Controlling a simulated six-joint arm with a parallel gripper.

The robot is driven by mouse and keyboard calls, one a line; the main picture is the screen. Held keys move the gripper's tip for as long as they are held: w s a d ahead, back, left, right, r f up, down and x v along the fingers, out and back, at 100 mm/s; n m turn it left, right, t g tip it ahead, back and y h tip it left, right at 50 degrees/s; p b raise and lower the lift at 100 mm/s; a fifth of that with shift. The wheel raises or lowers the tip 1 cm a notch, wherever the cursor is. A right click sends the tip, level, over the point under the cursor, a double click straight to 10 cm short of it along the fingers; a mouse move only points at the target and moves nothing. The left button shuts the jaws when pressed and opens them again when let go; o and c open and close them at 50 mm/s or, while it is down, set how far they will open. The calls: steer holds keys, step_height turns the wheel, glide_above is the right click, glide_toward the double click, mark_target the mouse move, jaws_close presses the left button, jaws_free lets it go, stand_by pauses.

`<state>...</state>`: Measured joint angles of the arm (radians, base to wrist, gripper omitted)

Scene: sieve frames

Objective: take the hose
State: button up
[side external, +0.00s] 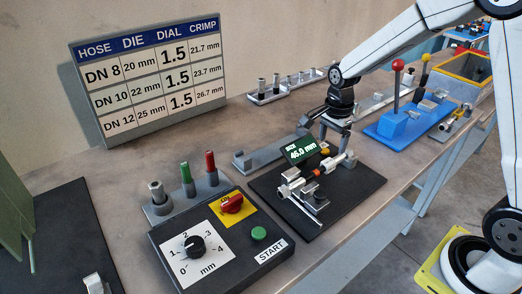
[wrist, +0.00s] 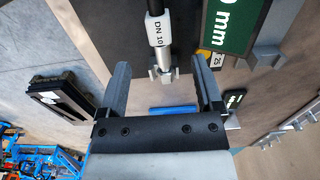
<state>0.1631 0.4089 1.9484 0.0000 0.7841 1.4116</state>
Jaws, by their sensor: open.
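In the wrist view a dark hose with a white DN 10 label (wrist: 155,30) runs down from the top edge. A metal fitting (wrist: 163,72) on its end lies near the gap between my gripper's fingers. My gripper (side external: 334,143) is open and empty in the side view, pointing down just above the black gauge mat (side external: 356,203). Its two fingers also show in the wrist view (wrist: 162,70). A green display (side external: 301,150) reading 46.0 mm stands beside the metal parts on the mat. The hose is small and partly hard to separate from these parts in the side view.
A black control box (side external: 264,264) with a dial and green START button stands in front. A holder with grey, green and red posts (side external: 186,174) is behind it. A blue lever press (side external: 398,124) stands to the right. A hose chart (side external: 151,76) stands at the back.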

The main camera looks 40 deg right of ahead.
mark_target(328, 161)
steer(key=shift+f, duration=1.3)
steer(key=shift+f, duration=0.1)
steer(key=shift+f, duration=2.5)
jaws_close()
